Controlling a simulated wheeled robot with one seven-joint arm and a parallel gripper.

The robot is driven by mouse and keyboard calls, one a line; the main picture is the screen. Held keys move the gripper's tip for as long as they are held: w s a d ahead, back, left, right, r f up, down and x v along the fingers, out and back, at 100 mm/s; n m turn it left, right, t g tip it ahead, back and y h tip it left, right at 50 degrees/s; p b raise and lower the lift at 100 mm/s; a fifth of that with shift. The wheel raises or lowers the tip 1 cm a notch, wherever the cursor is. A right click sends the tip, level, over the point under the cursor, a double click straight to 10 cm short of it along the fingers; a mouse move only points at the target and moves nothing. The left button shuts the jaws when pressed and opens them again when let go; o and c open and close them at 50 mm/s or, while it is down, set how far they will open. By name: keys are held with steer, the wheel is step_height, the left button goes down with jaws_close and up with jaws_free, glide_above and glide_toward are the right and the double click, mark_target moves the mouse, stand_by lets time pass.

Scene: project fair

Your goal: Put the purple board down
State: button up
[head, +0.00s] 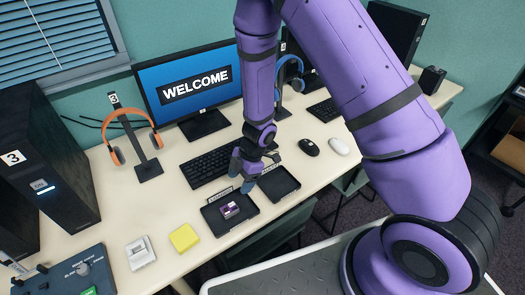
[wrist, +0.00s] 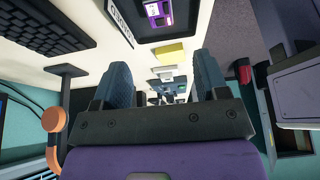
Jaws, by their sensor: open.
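The purple board (head: 230,210) lies in the left black tray (head: 212,222) on the table. It also shows at the top edge of the wrist view (wrist: 158,12), inside the dark tray (wrist: 180,28). My gripper (head: 244,178) is above the table, near the back edge of that tray, apart from the board. In the wrist view its two blue-grey fingers (wrist: 163,72) are spread wide with nothing between them.
A second black tray (head: 282,184) is to the right, partly behind my gripper. A yellow block (head: 184,238) and a small white device (head: 140,252) lie left of the trays. A keyboard (head: 208,166), a monitor (head: 190,84) and an orange headset on a stand (head: 134,138) stand behind.

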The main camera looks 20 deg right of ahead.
steer(key=w+d+r+m+t+h, duration=0.1)
steer(key=w+d+r+m+t, duration=0.1)
steer(key=w+r+t, duration=0.3)
steer(key=w+d+r+m, duration=0.2)
steer(key=w+d+r, duration=0.1)
steer(key=r, duration=0.5)
steer(key=d+r+m+t+h, duration=0.2)
steer(key=d+r+m, duration=0.15)
steer(key=r, duration=0.45)
steer(key=d+r+m+t+h, duration=0.1)
steer(key=d+r+m+h, duration=0.15)
steer(key=d+r, duration=0.4)
steer(key=s+d+r+m+h, duration=0.1)
steer(key=s+d+r+m, duration=0.25)
steer(key=s+r, duration=0.35)
steer(key=s+d+r+m, duration=0.2)
steer(key=s+r+m, duration=0.2)
steer(key=s+r, duration=0.2)
steer(key=s+r+m+y, duration=0.1)
steer(key=s+r+m, duration=0.1)
steer(key=s, duration=0.5)
steer(key=s+a+r+m+g+y, duration=0.1)
steer(key=s+r, duration=0.1)
steer(key=s, duration=0.6)
steer(key=shift+m, duration=0.35)
steer(key=shift+r, duration=0.1)
